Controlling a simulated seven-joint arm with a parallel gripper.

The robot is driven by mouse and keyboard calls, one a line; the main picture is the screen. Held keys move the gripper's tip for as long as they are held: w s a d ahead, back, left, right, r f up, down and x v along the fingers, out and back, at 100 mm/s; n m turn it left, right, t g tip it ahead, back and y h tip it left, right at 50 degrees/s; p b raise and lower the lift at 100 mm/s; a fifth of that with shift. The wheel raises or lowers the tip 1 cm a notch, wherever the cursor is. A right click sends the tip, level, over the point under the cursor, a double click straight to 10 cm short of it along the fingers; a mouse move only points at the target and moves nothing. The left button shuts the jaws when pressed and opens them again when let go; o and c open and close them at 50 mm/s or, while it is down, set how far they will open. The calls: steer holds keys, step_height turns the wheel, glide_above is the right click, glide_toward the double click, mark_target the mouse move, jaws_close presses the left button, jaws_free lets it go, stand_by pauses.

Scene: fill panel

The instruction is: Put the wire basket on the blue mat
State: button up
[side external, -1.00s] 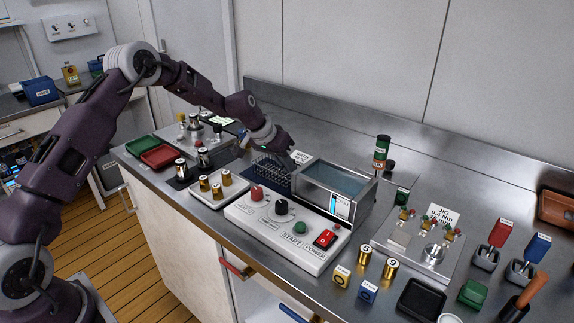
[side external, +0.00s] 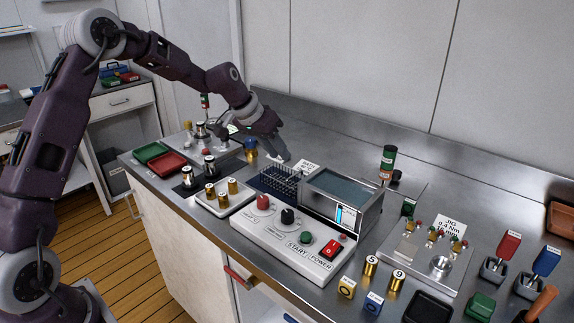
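The wire basket (side external: 285,178) is a small dark mesh box just left of the glass-walled water bath (side external: 343,190). It appears to stand on the dark blue mat (side external: 262,187), whose left part shows beside it. The mesh and the mat are hard to tell apart at this size. My gripper (side external: 282,157) points down right behind and above the basket, close to its back edge. I cannot tell whether the fingers touch the basket, and their opening is too small to see.
A white control panel (side external: 285,238) with knobs and a red power switch lies in front of the bath. A tray of brass cylinders (side external: 222,197) stands left of the mat. The back bench strip is mostly clear.

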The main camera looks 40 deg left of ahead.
steer(key=s+d+r+m+y, duration=0.1)
steer(key=s+d+r, duration=0.4)
steer(key=s, duration=0.4)
steer(key=s+d+r, duration=0.3)
steer(key=s+r, duration=0.5)
steer(key=s, duration=0.1)
steer(key=s+d+f, duration=0.1)
steer(key=s+f, duration=0.1)
steer(key=s, duration=2)
steer(key=shift+s+y, duration=0.4)
steer(key=shift+d+r, duration=0.1)
